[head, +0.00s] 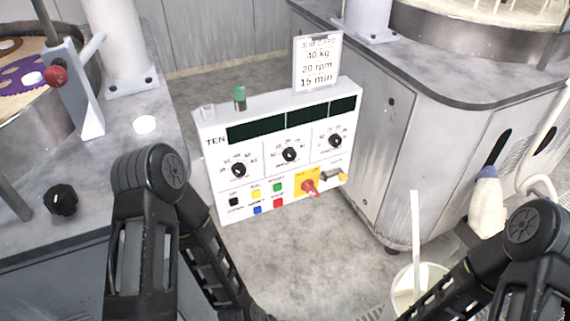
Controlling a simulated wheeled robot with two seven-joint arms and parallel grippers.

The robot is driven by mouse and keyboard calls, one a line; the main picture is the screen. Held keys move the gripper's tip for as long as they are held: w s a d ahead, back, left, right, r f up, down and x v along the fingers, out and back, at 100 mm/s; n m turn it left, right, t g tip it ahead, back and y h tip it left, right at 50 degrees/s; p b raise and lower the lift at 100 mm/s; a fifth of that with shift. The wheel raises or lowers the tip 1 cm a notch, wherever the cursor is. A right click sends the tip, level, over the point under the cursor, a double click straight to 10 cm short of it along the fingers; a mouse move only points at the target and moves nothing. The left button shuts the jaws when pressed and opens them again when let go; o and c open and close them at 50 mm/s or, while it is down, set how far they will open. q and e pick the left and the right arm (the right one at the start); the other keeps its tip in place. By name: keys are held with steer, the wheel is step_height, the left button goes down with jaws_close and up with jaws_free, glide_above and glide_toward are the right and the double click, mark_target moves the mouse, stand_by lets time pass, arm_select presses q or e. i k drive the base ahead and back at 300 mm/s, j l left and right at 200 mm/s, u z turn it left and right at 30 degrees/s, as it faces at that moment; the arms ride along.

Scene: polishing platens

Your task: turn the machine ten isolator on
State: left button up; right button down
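The machine ten control panel (271,150) is a white box marked TEN, facing me at the middle of the head view. Its isolator (310,187) is a red handle on a yellow plate at the lower right of the panel face. The handle looks tilted, pointing down and right; I cannot read its position marks. Nothing touches it. My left arm comes down at the lower left and my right arm at the lower right, both apart from the panel. Both grippers are out of the picture.
The panel carries three black knobs, several coloured buttons, dark displays, a green lamp (239,97) and a sign (317,62). A grey cabinet (430,150) stands close on the right. A white bucket (418,280) and a bottle (487,205) are at lower right. Floor before the panel is clear.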

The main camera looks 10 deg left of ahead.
mark_target(308, 185)
steer(key=i+j+z, duration=0.15)
steer(key=z, duration=0.25)
steer(key=i+j+z, duration=0.2)
steer(key=z, duration=0.2)
steer(key=i+j+z, duration=0.1)
steer(key=z, duration=0.3)
steer(key=j, duration=0.1)
